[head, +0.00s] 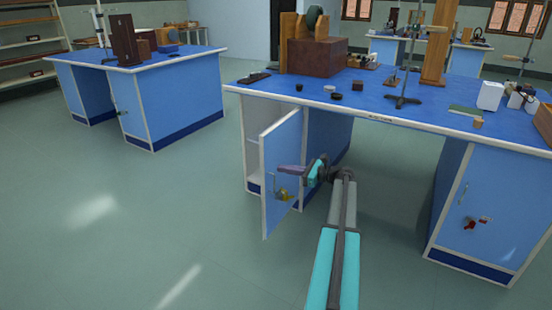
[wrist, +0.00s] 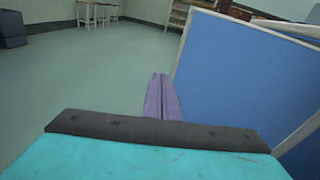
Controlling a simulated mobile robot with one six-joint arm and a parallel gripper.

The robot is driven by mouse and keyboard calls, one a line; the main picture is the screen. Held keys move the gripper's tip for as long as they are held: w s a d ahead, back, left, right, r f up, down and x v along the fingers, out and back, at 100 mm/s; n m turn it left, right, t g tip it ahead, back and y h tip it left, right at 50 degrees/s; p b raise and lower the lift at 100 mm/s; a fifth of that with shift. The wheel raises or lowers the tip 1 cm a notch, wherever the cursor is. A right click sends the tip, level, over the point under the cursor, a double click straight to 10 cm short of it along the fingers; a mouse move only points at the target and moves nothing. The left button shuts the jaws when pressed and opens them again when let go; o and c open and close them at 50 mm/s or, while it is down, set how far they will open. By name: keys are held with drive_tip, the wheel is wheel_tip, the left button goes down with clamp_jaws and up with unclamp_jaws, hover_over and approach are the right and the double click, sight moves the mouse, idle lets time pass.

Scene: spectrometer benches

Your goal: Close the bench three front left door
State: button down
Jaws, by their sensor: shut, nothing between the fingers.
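The front left door (head: 282,150) of the near bench (head: 380,117) stands open. It is a blue panel with a pale frame, swung out from the cabinet, with brass-coloured hardware (head: 282,195) on its face. In the wrist view the blue panel (wrist: 245,75) fills the right side. My gripper (head: 280,168) has purple fingers, held together and empty, in front of the door's outer face. In the wrist view the gripper (wrist: 161,77) points forward just left of the panel's edge. I cannot tell whether the fingers touch the door.
The cabinet interior (head: 255,130) shows pale shelving behind the door. A closed right door (head: 485,200) has red hardware. Another blue bench (head: 180,95) stands at the left. Open green floor (head: 150,220) lies left of the door. Stools (wrist: 98,12) stand far off in the wrist view.

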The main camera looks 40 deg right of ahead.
drive_tip(key=s+d+r+m+t+h+b, duration=0.1)
drive_tip(key=s+d+r+t, duration=0.1)
drive_tip(key=s+d+r, duration=0.2)
drive_tip(key=d, duration=0.3)
drive_tip(key=shift+r+m, duration=0.25)
drive_tip(key=shift+m, duration=0.15)
drive_tip(key=shift+w+a, duration=0.1)
drive_tip(key=shift+w, duration=0.05)
drive_tip(key=b, duration=0.4)
approach(267, 147)
drive_tip(key=x, duration=0.5)
drive_tip(key=shift+f, duration=0.2)
drive_tip(key=shift+b+x, duration=0.3)
drive_tip(key=shift+x, duration=0.55)
drive_tip(key=shift+r, duration=0.1)
